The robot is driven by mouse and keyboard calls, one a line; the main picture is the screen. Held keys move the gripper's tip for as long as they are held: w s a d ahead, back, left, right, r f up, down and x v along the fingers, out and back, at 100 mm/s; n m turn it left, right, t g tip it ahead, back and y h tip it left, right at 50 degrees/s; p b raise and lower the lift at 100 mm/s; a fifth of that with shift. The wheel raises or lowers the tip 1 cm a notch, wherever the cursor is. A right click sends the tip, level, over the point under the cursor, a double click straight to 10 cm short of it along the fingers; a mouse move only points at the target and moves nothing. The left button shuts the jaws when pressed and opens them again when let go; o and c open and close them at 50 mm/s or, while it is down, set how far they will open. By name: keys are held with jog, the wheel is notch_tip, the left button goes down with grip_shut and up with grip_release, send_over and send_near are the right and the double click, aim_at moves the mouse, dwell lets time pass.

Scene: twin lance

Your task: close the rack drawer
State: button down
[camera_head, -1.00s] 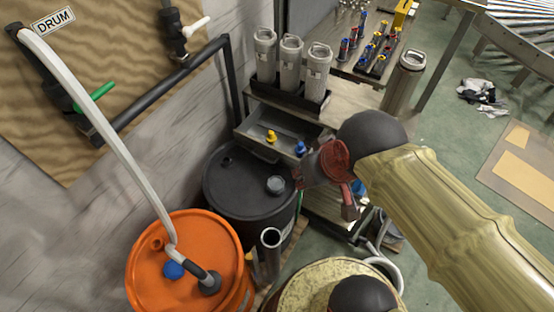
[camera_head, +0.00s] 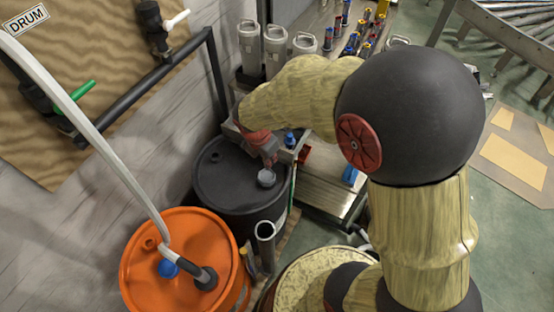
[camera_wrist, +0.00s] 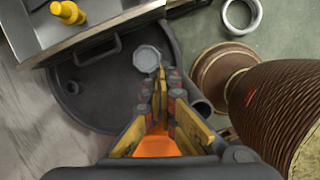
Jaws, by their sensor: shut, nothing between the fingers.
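The rack drawer (camera_wrist: 110,29) stands open at the upper left of the wrist view, a grey metal tray with a dark bar handle (camera_wrist: 97,50) on its front. A yellow fitting (camera_wrist: 68,12) lies inside it. In the head view my arm hides most of the drawer; a strip of its front (camera_head: 287,155) shows, with a blue fitting (camera_head: 290,139) beside my gripper. My gripper (camera_wrist: 166,74) is shut and empty, on the outer side of the drawer front, above the black drum. It also shows in the head view (camera_head: 269,163). I cannot tell whether it touches the drawer.
The black drum (camera_head: 230,195) with a pale cap (camera_head: 266,178) is under my gripper. An orange drum (camera_head: 180,245) with a hose stands at the lower left. Grey canisters (camera_head: 275,48) stand on the rack behind my arm. An upright pipe (camera_head: 265,235) stands beside the drums.

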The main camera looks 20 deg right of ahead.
jog(key=f+n+b, duration=0.1)
jog(key=f, duration=0.2)
jog(key=w+d+f+n+b, duration=0.1)
jog(key=f+b, duration=0.1)
jog(key=f, duration=0.1)
jog(key=w+f+n+b, duration=0.1)
jog(key=f, duration=0.3)
jog(key=shift+w+d, duration=0.15)
jog(key=shift+d, duration=0.2)
jog(key=shift+w+d+r+b, duration=0.15)
jog(key=shift+w+d+b, duration=0.45)
jog(key=shift+w+d, duration=0.35)
jog(key=shift+w+d+r, duration=0.15)
jog(key=shift+w+d, duration=0.25)
jog(key=shift+d, duration=0.2)
jog(key=p, duration=1.1)
send_over(299, 132)
jog(key=shift+w, duration=0.1)
